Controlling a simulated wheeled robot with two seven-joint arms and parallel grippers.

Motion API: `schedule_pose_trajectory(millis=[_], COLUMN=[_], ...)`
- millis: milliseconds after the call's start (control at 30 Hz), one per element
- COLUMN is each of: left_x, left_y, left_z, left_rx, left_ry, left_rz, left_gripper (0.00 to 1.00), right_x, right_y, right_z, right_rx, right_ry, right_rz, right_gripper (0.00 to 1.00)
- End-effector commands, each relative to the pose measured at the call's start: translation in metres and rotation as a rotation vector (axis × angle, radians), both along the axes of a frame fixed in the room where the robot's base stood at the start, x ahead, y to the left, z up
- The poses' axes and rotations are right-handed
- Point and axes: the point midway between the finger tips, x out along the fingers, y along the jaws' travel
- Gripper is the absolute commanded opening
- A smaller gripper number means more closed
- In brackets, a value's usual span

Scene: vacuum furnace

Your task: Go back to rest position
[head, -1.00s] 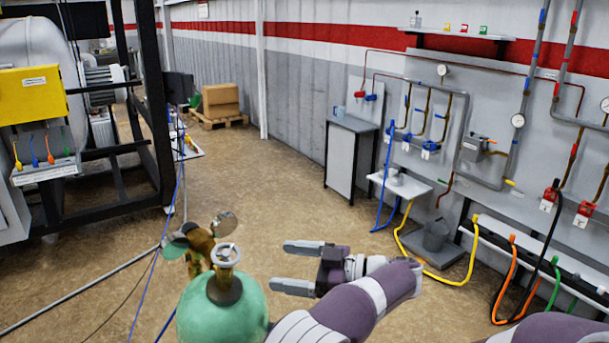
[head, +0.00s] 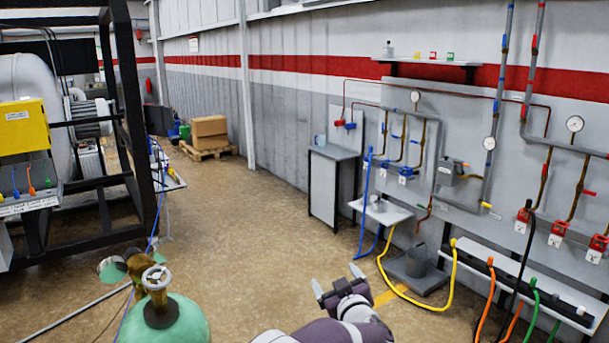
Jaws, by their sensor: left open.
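My left gripper (head: 337,279) is low in the head view, right of centre at the bottom edge. Its two grey fingers are apart, point away from me, and hold nothing. My purple and white left arm reaches it from the bottom edge. The gripper is right of a green gas cylinder (head: 180,325) with a brass valve, and a gap of floor shows between them. My right gripper is out of the view.
A black-framed furnace with a yellow box (head: 24,125) stands at left. Coloured hoses hang along the right wall. Open brown floor (head: 245,225) lies in the middle.

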Motion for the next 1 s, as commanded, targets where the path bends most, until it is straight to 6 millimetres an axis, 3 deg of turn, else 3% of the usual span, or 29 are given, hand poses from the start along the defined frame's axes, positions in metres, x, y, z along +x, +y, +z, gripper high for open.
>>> schedule_pose_trajectory(millis=[67,133,200,267,300,400,500,600,667,733,1000], left_x=[-0.008,-0.042,-0.094,-0.143,-0.177,-0.256,-0.322,-0.364,-0.371,-0.364,-0.363], left_y=[-0.005,0.003,0.030,0.061,0.084,0.142,0.192,0.231,0.245,0.254,0.257], left_z=[-0.034,-0.078,-0.118,-0.144,-0.157,-0.175,-0.181,-0.183,-0.179,-0.172,-0.170], left_rx=[0.009,0.025,0.048,0.070,0.086,0.126,0.160,0.178,0.149,0.126,0.116], left_ry=[0.144,0.376,0.625,0.821,0.943,1.197,1.373,1.431,1.402,1.360,1.358], left_rz=[-0.199,-0.393,-0.512,-0.566,-0.584,-0.592,-0.572,-0.536,-0.490,-0.451,-0.442], left_gripper=[0.89,0.89,0.89,0.89,0.89,0.89,0.89,0.89,0.89,0.89,0.89], right_x=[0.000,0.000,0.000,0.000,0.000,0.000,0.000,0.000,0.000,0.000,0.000], right_y=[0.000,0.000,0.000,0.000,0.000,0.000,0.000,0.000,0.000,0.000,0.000], right_z=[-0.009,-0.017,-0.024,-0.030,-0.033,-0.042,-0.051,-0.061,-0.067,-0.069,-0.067], right_rx=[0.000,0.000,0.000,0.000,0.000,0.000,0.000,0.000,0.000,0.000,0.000], right_ry=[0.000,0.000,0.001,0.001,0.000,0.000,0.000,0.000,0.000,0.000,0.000], right_rz=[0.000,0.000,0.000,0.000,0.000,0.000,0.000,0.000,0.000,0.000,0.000], right_gripper=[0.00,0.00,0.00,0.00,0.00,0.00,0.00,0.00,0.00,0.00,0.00])
